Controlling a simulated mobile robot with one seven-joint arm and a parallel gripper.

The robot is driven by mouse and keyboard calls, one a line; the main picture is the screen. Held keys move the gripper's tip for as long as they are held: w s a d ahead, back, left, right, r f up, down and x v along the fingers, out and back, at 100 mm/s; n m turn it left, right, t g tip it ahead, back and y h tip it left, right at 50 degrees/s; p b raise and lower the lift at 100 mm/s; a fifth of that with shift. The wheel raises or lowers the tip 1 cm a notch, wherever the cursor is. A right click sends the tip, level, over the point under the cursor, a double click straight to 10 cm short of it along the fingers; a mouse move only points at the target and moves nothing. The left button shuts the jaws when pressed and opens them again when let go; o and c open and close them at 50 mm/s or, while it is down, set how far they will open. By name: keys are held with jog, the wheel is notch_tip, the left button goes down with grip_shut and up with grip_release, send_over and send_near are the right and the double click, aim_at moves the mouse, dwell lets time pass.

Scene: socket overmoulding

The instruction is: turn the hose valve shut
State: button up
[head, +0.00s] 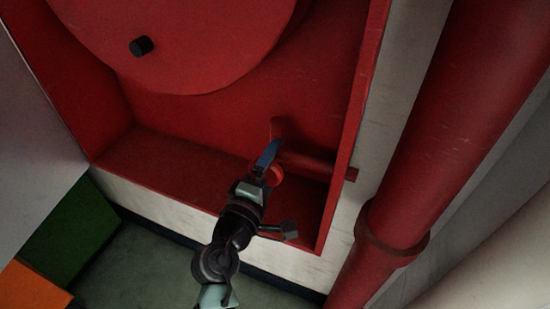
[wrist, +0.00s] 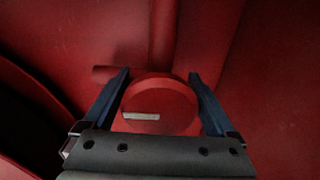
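The hose valve is a round red knob (wrist: 160,103) with a pale label strip on its face. It sits on the red pipe inside the red hose cabinet. In the head view the knob (head: 274,175) shows just beside my fingertips and is partly covered by them. My gripper (wrist: 159,76) has its two blue fingers spread on the left and right sides of the knob. It looks open around it; I cannot tell whether either finger touches. In the head view my gripper (head: 268,154) reaches into the lower right part of the cabinet.
The red cabinet (head: 166,160) has a raised right wall (head: 357,125) close to my gripper. A large red hose reel disc (head: 185,35) with a black knob (head: 141,46) fills its upper part. A thick red pipe (head: 450,120) runs outside, to the right.

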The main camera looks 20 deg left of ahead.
jog(key=shift+o, duration=0.2)
jog(key=s+b, duration=0.1)
jog(key=s, duration=1.2)
jog(key=shift+a, duration=0.2)
